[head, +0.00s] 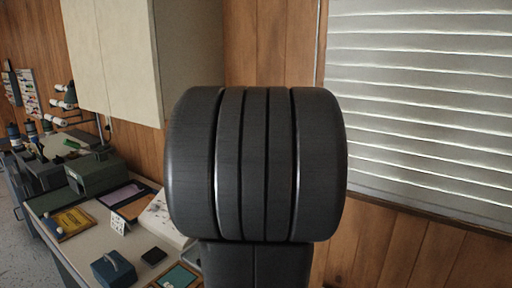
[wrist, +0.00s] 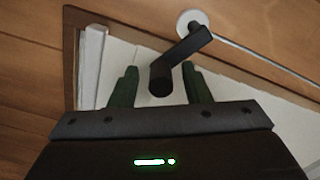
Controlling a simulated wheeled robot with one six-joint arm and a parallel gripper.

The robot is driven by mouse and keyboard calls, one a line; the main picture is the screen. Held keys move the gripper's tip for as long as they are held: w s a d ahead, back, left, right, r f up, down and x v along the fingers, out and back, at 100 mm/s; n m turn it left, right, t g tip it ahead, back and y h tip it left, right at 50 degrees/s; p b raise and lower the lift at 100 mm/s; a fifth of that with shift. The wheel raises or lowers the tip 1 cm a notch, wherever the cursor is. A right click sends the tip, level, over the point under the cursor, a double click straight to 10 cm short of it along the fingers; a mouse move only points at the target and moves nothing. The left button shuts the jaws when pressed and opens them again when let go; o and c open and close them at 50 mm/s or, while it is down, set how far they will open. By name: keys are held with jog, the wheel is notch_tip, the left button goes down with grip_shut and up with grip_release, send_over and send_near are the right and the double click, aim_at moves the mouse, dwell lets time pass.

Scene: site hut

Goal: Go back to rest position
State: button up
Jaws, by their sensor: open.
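My gripper (wrist: 159,69) shows in the wrist view, with its two dark green fingers apart. A black bent lever or handle (wrist: 185,46) on a round white mount (wrist: 192,19) comes down into the gap between the fingers. Its near end looks to lie between them; I cannot tell whether it touches either one. The jaws are not shut on it. In the head view my own large dark arm link fills the middle, and the gripper cannot be seen there.
In the head view a cluttered desk (head: 88,225) stands at lower left, with a blue box (head: 113,270) and a green machine (head: 92,172). A cream cabinet (head: 108,55) hangs above. A window blind (head: 420,100) covers the right. Wood-panelled wall (head: 270,45) is behind.

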jog(key=shift+s, duration=0.1)
jog(key=v, duration=1.4)
jog(key=x, duration=1.4)
jog(key=shift+w+d+r, duration=0.1)
jog(key=shift+w+r, duration=0.05)
jog(key=shift+w, duration=0.05)
jog(key=r+n+p, duration=0.1)
jog(key=n+p, duration=0.2)
jog(key=shift+s+d+r, duration=0.1)
jog(key=shift+s+r, duration=0.25)
jog(key=n+p, duration=0.1)
jog(key=r+n+p, duration=0.1)
jog(key=n+p, duration=0.1)
jog(key=shift+d+r+p, duration=0.1)
jog(key=shift+r+p, duration=0.15)
jog(key=shift+p, duration=0.05)
jog(key=n+p, duration=0.1)
jog(key=r+n+p, duration=0.1)
jog(key=n+p, duration=0.1)
jog(key=shift+r+n, duration=0.25)
jog(key=shift+n, duration=0.05)
jog(key=n+p, duration=0.2)
jog(key=r+n+p, duration=0.1)
jog(key=shift+w+a+r+p, duration=0.1)
jog(key=shift+w+a+p, duration=0.15)
jog(key=shift+a+p, duration=0.1)
jog(key=shift+s+a, duration=0.15)
jog(key=shift+a, duration=0.05)
jog(key=shift+b+v, duration=0.35)
jog(key=shift+v, duration=1.25)
